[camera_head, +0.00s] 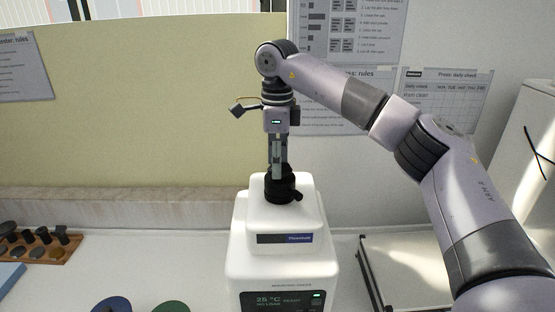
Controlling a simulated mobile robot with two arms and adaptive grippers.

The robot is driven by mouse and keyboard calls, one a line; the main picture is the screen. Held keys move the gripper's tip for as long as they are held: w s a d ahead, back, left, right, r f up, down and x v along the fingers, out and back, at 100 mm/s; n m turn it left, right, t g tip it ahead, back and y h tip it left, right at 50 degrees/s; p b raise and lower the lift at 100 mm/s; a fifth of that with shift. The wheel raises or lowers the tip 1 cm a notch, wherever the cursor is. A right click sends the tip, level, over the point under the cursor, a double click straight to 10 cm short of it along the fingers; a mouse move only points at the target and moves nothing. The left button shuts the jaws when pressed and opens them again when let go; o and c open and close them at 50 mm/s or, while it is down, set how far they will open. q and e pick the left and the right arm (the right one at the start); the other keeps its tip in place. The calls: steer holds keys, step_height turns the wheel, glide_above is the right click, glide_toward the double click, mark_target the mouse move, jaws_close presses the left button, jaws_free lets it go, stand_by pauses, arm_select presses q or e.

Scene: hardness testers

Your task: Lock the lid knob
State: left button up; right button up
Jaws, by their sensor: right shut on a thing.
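The lid knob (279,190) is black and sits on top of a white press (284,221) with a small display on its front. A short black lever sticks out from the knob toward the right. My right gripper (277,174) points straight down from above, with its fingers shut on the knob. The fingertips partly cover the knob's top. I cannot tell from this view how far the knob is turned. My left gripper is not in view.
A wooden rack (45,245) with several dark pieces stands at the left. A blue disc (112,304) and a green disc (171,307) lie at the front edge of the view. A white tray (405,270) with a dark frame is at the right. A wall stands behind the press.

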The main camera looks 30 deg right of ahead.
steer(key=shift+w+r+m, duration=0.1)
steer(key=shift+m, duration=1.2)
steer(key=o, duration=1.2)
steer(key=shift+c, duration=0.2)
step_height(320, 180, up, 12)
